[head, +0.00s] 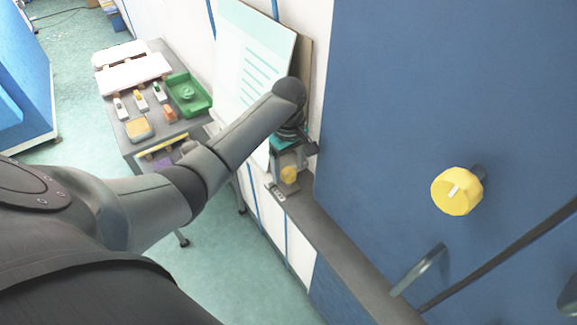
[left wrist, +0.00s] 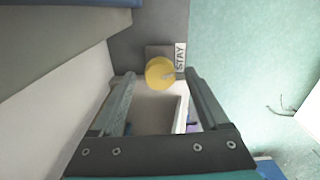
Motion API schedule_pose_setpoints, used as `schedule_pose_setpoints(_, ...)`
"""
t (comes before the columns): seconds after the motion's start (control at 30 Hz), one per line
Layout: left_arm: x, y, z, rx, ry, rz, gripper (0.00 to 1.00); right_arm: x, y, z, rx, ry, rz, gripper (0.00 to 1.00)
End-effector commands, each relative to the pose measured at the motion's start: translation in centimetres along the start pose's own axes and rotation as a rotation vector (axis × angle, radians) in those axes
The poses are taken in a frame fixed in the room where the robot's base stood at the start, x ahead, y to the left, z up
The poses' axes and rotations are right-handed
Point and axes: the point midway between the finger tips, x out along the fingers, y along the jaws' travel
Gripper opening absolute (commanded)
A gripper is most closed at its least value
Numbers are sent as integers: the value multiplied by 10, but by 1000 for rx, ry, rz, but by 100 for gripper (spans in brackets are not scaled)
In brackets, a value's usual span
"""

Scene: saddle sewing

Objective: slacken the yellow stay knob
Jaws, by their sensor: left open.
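The yellow stay knob (left wrist: 160,72) is a round knob with a pale pointer mark. It sits on a grey ledge beside a plate reading "STAY" (left wrist: 181,57). In the head view the knob (head: 288,174) shows small, just below my left gripper (head: 291,162). In the left wrist view my left gripper (left wrist: 161,76) is open, one finger on each side of the knob, which appears between the fingertips. Gaps show on both sides; I cannot tell how deep the fingers reach. My right gripper is not in view.
A larger yellow knob (head: 457,190) and a metal handle (head: 418,270) are on the blue panel (head: 400,100) at right. A pale board (head: 250,60) leans by the wall behind my arm. A grey table (head: 128,150) holds a green tray (head: 207,108) and small items.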

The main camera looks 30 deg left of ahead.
Motion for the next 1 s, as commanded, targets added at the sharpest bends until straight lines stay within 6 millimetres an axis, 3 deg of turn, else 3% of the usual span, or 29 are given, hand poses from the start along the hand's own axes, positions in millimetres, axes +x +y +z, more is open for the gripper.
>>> schedule_pose_setpoints(0.27, -14, 1, 0, 1, 0, 3, 78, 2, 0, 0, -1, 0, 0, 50)
schedule_pose_setpoints(0.6, -90, 0, -2, 0, 7, 3, 78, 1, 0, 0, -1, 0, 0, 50)
schedule_pose_setpoints(1.0, -141, 0, -1, 0, 5, 2, 78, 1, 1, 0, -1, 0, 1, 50)
